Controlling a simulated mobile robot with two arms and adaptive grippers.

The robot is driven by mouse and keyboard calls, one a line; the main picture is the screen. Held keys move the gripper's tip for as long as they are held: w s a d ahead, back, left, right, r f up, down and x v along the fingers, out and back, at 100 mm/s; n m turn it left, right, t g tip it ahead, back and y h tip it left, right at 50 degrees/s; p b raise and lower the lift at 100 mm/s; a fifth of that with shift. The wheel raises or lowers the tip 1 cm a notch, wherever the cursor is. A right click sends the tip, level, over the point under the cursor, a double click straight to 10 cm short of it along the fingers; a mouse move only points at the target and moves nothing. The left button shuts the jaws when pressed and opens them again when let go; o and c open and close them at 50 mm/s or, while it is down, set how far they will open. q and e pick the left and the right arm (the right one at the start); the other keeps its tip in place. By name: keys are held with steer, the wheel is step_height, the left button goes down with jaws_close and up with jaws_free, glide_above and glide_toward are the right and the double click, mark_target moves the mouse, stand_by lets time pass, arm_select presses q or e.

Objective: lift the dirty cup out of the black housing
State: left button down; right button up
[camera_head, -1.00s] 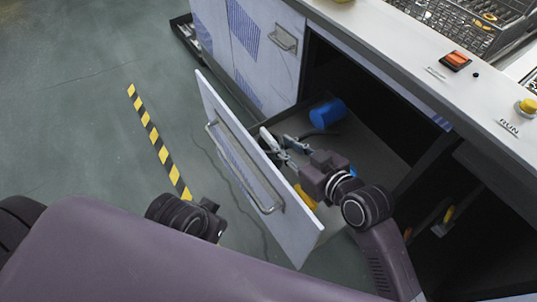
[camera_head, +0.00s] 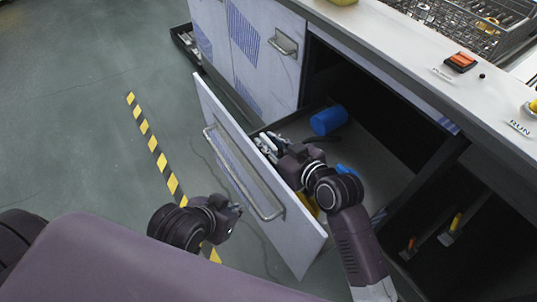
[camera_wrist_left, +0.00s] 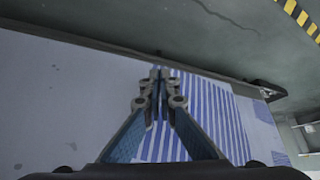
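I cannot pick out a dirty cup for certain. A blue cylinder (camera_head: 328,120) lies on its side at the far end of the open drawer in the head view; I cannot tell whether it is the cup. The dark cavity (camera_head: 350,88) of the bench is behind it. My right gripper (camera_head: 266,146) is low in the drawer, close behind its white front and left of the blue cylinder. Its fingers are small and partly hidden, so its grip is unclear. My left gripper (camera_head: 240,209) is outside the drawer front. In the left wrist view its fingertips (camera_wrist_left: 160,76) meet with nothing visible between them.
The drawer front (camera_head: 255,180) with its bar handle (camera_head: 236,172) stands between my grippers. Yellow and blue items lie partly hidden beneath my right arm. A wire basket (camera_head: 462,22) and an orange switch (camera_head: 461,61) are on the bench top. The floor at left is clear around the striped tape (camera_head: 150,140).

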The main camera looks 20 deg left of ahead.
jaws_close()
steer(key=shift+r, duration=0.1)
